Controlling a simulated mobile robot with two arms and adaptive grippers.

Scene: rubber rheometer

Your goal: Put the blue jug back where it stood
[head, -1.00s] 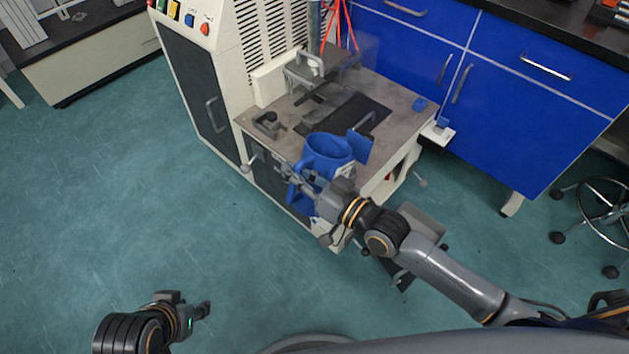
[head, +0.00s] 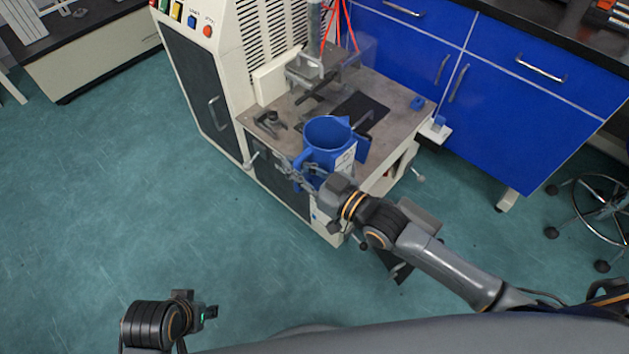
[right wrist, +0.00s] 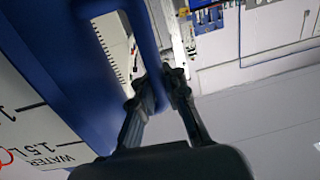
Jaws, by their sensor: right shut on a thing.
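The blue jug (head: 328,133) is in the head view, upright with its open top showing, over the front part of the machine's grey table. I cannot tell whether its base touches the table. My right gripper (head: 312,174) is shut on the jug's handle at its near left side. In the right wrist view the fingers (right wrist: 160,85) close around the blue handle, and the jug's white label (right wrist: 35,125) with "WATER" and "1.5L" shows at the left. My left gripper (head: 210,312) is empty, low over the floor at the lower left, and too small to read.
The grey table (head: 392,92) carries a dark plate (head: 358,112) and a metal clamp (head: 268,122). The white machine cabinet (head: 205,80) stands behind left. A white bracket (head: 437,130) juts out at the table's right. Blue cupboards (head: 530,110) stand behind right. The floor at left is clear.

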